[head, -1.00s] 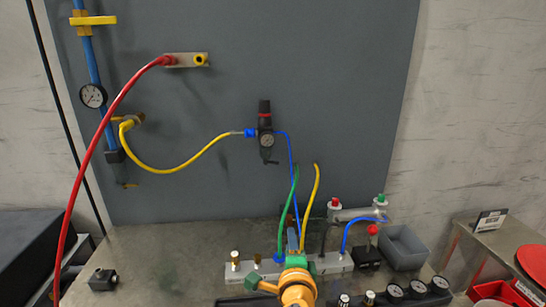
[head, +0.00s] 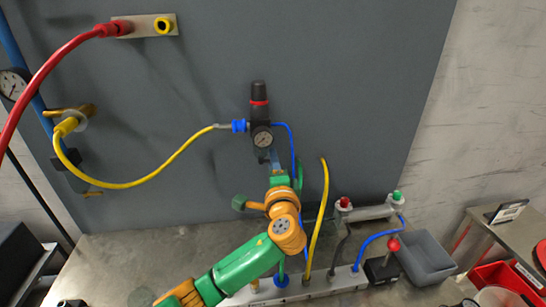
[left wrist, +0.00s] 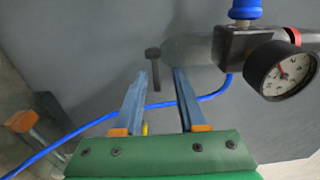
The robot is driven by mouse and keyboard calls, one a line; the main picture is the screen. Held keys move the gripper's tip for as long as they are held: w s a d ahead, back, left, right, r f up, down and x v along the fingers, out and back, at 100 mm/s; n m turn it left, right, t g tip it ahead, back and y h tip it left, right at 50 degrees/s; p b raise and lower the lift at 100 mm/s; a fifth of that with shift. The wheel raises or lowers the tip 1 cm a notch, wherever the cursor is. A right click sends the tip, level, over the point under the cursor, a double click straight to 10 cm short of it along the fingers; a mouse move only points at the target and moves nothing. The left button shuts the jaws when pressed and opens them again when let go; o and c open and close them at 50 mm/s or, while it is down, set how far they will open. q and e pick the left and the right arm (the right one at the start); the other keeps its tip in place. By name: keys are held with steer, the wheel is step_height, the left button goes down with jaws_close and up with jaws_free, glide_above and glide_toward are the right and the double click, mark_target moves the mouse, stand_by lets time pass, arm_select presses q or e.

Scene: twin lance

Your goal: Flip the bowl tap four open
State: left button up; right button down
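The black filter-regulator (head: 259,115) with its round gauge hangs on the grey panel in the head view. In the left wrist view its gauge (left wrist: 282,70) is at the upper right, and a clear bowl (left wrist: 188,49) extends left from its body. A small dark tap (left wrist: 154,67) with a crosswise top shows at the bowl's far end. My left gripper (left wrist: 160,73) is open, its two blue fingers apart, with the tap just beyond the gap between the tips. In the head view the left gripper (head: 275,158) is right below the regulator and hides the bowl's lower end. My right gripper is out of view.
A blue hose (left wrist: 65,139) passes behind the fingers. A yellow hose (head: 318,220) rises close to the right of my left wrist. A manifold block (head: 332,284) and a grey bin (head: 428,258) are on the bench below. A red hose (head: 50,70) is at far left.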

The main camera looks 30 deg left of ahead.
arm_select(q)
steer(key=shift+w+a+f, duration=0.35)
steer(key=shift+w+a, duration=0.1)
steer(key=shift+w, duration=0.2)
steer(key=shift+s+d+r, duration=0.15)
steer(key=shift+s, duration=0.05)
steer(key=c, duration=0.6)
jaws_close()
steer(key=n+g+y+b, duration=0.1)
steer(key=g+b, duration=0.1)
steer(key=n+g+y+b, duration=0.2)
steer(key=w+n+g+y+b, duration=0.1)
steer(key=n+y+b, duration=0.1)
steer(key=shift+w+a+r+g+b, duration=0.1)
steer(key=shift+a+g+b, duration=0.15)
steer(key=shift+g+b, duration=0.15)
steer(key=o, duration=0.6)
jaws_free()
steer(key=shift+w+a, duration=0.1)
